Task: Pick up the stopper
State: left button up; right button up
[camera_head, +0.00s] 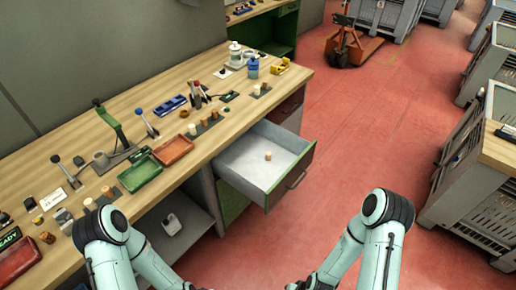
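A small tan cork stopper (268,156) stands alone on the floor of an open grey drawer (239,178) under the bench. More stopper-like pieces stand on the bench in small dark holders: a group (203,122) behind the drawer, a pair (264,88) at the far right end, and several (98,197) near the left. My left arm comes in at the bottom left and my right arm at the bottom right. Both reach down past the lower edge of the picture, so the grippers themselves are hidden from view.
The wooden bench (75,122) carries a green tray (139,174), a red tray (173,150), lever tools and bottles. The drawer juts out over the red floor (345,130). Grey crates (470,185) stand at the right; an orange pallet truck (352,50) stands behind.

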aim_at(268, 154)
jog(key=i+l+u, duration=0.45)
jog(key=l, duration=0.2)
jog(key=i+l+u, duration=0.15)
jog(key=l+u, duration=0.35)
jog(key=l, duration=0.25)
jog(key=i+l+u, duration=0.1)
jog(key=l+u, duration=0.35)
jog(key=l, duration=0.35)
jog(key=l+u, duration=0.45)
jog(key=l, duration=0.35)
jog(key=k, duration=0.05)
